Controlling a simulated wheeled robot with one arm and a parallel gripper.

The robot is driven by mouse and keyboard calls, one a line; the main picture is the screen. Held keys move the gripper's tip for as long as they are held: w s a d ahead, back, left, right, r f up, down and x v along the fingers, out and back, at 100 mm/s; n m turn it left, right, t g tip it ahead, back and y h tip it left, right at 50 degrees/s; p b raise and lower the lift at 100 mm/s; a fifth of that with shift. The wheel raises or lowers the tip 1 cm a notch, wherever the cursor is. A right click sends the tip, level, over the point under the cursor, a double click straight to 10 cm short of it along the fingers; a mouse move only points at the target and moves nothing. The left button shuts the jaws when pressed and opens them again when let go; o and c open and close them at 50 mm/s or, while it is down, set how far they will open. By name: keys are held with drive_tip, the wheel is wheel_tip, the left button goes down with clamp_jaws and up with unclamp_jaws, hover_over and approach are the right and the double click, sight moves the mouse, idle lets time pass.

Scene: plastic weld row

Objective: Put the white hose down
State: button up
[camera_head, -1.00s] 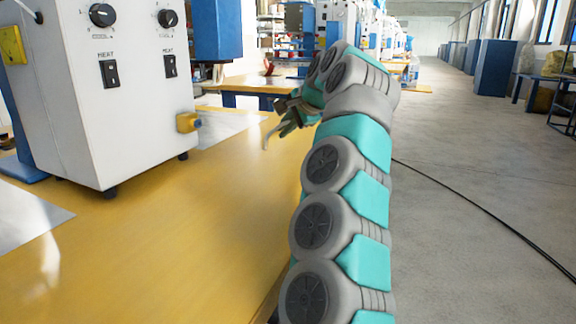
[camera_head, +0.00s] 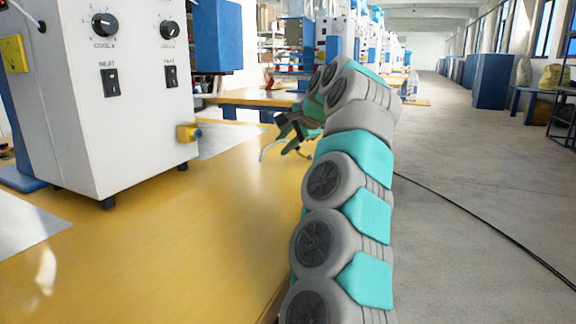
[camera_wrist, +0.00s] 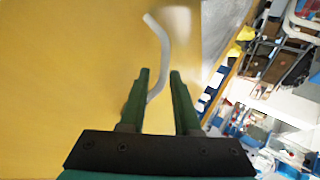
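The white hose (camera_head: 269,149) is a thin bent tube low over the yellow table (camera_head: 185,240), by the tips of my gripper (camera_head: 284,146) in the head view. In the wrist view the hose (camera_wrist: 164,50) runs from beyond the fingertips back toward the left finger. The two green fingers of my gripper (camera_wrist: 160,75) stand apart with a gap wider than the hose. The hose passes close to the inside of the left finger and is clear of the right one. I cannot tell whether the hose rests fully on the table.
A white welding machine (camera_head: 115,90) with knobs and switches stands on the table at left. A metal plate (camera_head: 228,137) lies on the table behind it. A black cable (camera_head: 480,230) crosses the floor at right.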

drive_tip(key=b+v, duration=0.1)
drive_tip(key=v, duration=0.6)
drive_tip(key=shift+s, duration=0.15)
drive_tip(key=shift+d+r, duration=0.1)
drive_tip(key=shift+r, duration=0.1)
